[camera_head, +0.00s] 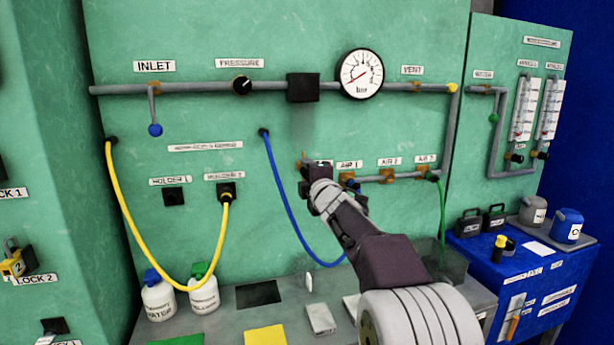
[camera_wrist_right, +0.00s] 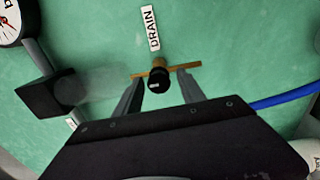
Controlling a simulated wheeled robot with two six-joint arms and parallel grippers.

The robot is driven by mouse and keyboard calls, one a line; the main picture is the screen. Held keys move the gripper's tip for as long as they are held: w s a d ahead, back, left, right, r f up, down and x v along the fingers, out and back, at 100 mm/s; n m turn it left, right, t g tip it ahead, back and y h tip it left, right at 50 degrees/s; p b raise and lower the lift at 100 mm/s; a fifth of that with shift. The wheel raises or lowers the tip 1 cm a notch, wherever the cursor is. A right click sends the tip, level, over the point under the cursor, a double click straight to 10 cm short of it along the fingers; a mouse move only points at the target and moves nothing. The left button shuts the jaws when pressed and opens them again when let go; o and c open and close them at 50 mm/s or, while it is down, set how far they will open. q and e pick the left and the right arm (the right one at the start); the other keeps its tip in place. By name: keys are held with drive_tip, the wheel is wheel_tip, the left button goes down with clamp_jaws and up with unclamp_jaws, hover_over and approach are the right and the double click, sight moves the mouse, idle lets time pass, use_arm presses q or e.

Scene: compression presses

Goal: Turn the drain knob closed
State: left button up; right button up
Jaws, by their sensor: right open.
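The drain knob (camera_wrist_right: 158,82) is a small black knob on a brass fitting with a thin brass bar across it, below the DRAIN label (camera_wrist_right: 152,28) in the right wrist view. My right gripper (camera_wrist_right: 160,92) is open, with one finger on each side of the knob. I cannot tell whether the fingers touch it. In the head view my right gripper (camera_head: 312,178) reaches up to the green panel and hides the knob; only a bit of brass (camera_head: 303,157) shows above it. My left gripper is not in view.
A black box (camera_head: 303,87) and a round gauge (camera_head: 361,74) sit on the pipe above. A blue hose (camera_head: 283,195) hangs just left of my right gripper. The AIR ports (camera_head: 389,175) are close on its right. A grey bench (camera_head: 215,325) lies below.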

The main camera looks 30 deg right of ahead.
drive_tip(key=v, duration=0.9)
